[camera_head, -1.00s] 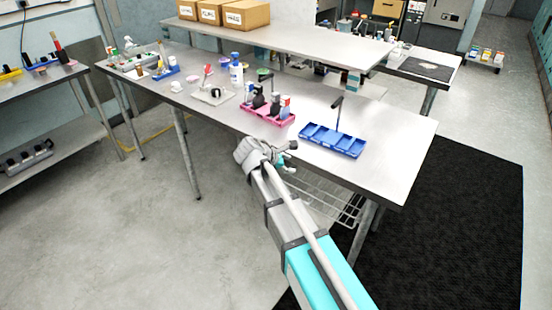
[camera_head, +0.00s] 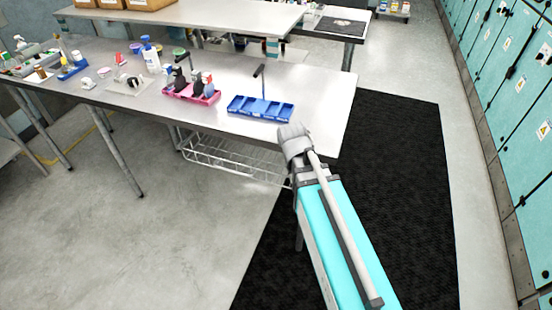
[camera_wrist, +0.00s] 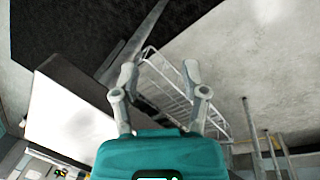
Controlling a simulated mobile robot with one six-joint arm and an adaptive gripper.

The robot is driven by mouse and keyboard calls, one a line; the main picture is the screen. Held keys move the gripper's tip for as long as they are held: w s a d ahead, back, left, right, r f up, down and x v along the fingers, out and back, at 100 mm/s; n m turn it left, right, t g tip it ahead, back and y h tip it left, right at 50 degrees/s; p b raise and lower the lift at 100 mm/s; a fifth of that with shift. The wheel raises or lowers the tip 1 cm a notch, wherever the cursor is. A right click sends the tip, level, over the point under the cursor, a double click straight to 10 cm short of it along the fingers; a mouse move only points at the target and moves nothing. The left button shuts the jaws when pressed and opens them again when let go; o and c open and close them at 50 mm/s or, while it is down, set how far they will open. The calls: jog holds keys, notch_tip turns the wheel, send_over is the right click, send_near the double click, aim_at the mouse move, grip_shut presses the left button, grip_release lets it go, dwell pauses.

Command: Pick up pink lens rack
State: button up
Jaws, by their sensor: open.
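The pink lens rack (camera_head: 207,101) sits on the metal table in the head view, left of the blue tray. It holds several dark and red-and-white items standing upright. In the wrist view my gripper (camera_wrist: 160,74) is open, its two fingers spread with nothing between them. It faces the table edge, the wire shelf and the floor. The rack is not visible in the wrist view.
The blue compartment tray (camera_head: 260,107) with a dark upright post stands right of the rack. A white bottle (camera_head: 150,57) and small items fill the table's left. A wire shelf (camera_head: 228,158) hangs under the table (camera_head: 318,92). A black mat (camera_head: 395,180) lies on the right.

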jog(key=s+d+m+y, duration=0.2)
jog(key=s+d+m, duration=0.2)
jog(key=shift+s+f+m+g, duration=0.15)
jog(key=shift+s+m+g, duration=0.25)
jog(key=shift+s+a, duration=0.1)
jog(key=shift+s, duration=0.05)
